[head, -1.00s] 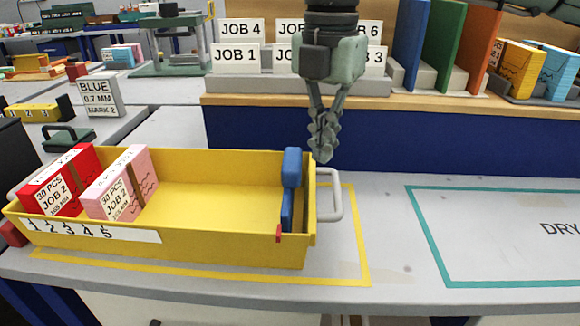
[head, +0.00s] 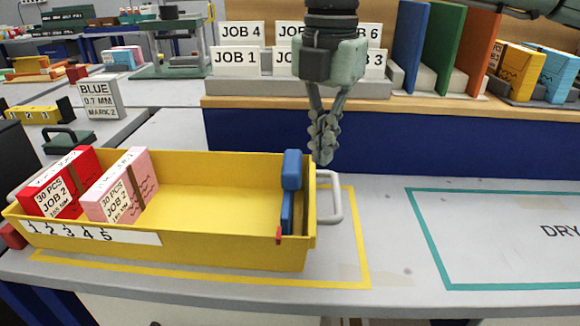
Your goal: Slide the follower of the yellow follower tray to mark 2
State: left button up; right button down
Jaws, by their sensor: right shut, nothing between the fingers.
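The yellow follower tray (head: 200,248) stands on the grey bench inside a yellow outline. Its blue follower (head: 291,172) is at the right end of the tray, and a red pointer (head: 279,235) shows on the front wall below it. The number strip (head: 90,233) with marks 1 to 5 is on the front wall at the left. A red pack (head: 58,187) and a pink pack (head: 120,188) stand in the left part of the tray. My right gripper (head: 323,158) points down, shut and empty, just right of and behind the follower. My left gripper is not in view.
A raised wooden shelf (head: 260,99) behind carries JOB cards and coloured dividers. A sign (head: 98,98) reads BLUE, 0.7 MM, MARK 2. A handle (head: 332,197) sticks out from the tray's right end. A teal-outlined area (head: 440,260) to the right is free.

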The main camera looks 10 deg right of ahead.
aim_at(294, 160)
jog(key=shift+f, duration=0.15)
jog(key=shift+f+b, duration=0.95)
jog(key=shift+b, duration=0.05)
jog(key=shift+a, duration=0.1)
jog(key=shift+w+a, duration=0.3)
jog(key=shift+a, duration=0.65)
jog(key=shift+w+a, duration=0.25)
jog(key=shift+a, duration=0.75)
jog(key=shift+w+a, duration=0.3)
jog(key=shift+a, duration=0.65)
jog(key=shift+w+a, duration=0.25)
jog(key=shift+a, duration=0.8)
